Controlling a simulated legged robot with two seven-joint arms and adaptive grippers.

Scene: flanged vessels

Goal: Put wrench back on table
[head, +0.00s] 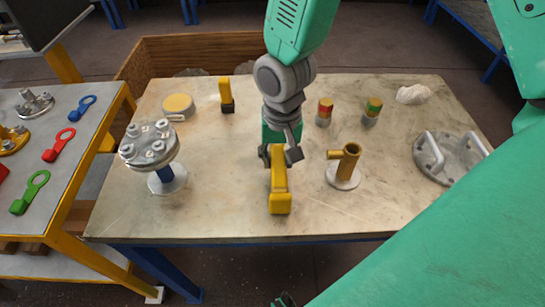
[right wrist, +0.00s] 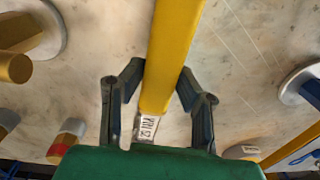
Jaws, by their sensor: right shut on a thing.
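My right gripper (head: 281,155) is shut on a yellow wrench (head: 279,190) over the middle of the pale worktable (head: 230,215). The wrench points toward the table's front edge. I cannot tell if it touches the tabletop. In the right wrist view, the yellow wrench (right wrist: 168,50) runs between the two dark fingers of my right gripper (right wrist: 160,95), with a small white label at its near end. My left gripper is not clearly in view.
A flanged vessel (head: 150,145) stands left, a brass pipe piece (head: 346,165) close right of the wrench. A handled flange (head: 448,157) lies far right. Behind are a yellow-black tool (head: 226,95) and two banded cylinders (head: 325,112). The table's front middle is clear. A side table (head: 75,145) holds coloured tools.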

